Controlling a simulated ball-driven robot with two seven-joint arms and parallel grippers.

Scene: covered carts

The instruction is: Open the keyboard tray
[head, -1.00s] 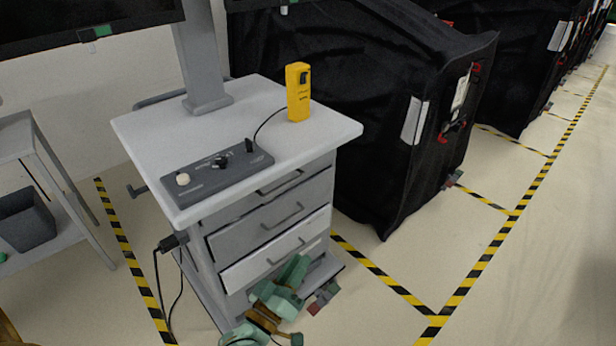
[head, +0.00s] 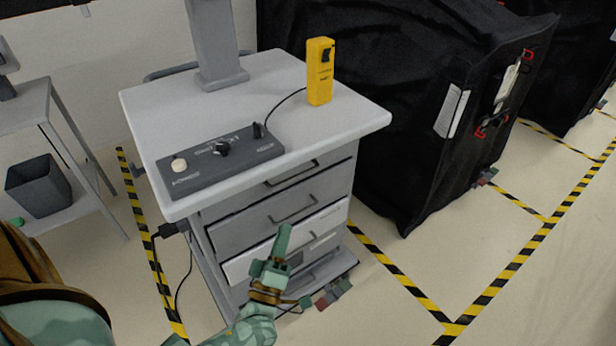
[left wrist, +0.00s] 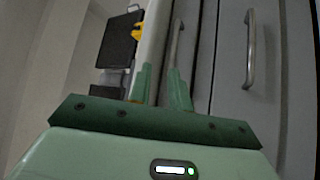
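The keyboard tray (head: 315,172) is the grey top front directly under the cart's white worktop. It looks shut. Its dark bar handle (head: 291,174) also shows in the left wrist view (left wrist: 175,45). My left gripper (head: 280,248) is in front of the lower drawers in the head view. In the left wrist view its two green fingers (left wrist: 162,88) are apart, with nothing held between them. The right finger overlaps the near end of the tray handle; I cannot tell if they touch. My right gripper is not in view.
A grey control box (head: 220,160) and a yellow handset (head: 320,72) sit on the worktop (head: 185,95). Drawers with handles (head: 293,208) lie below the tray. A black covered cart (head: 400,130) stands close on the right. A side table with a dark bin (head: 38,187) is at left.

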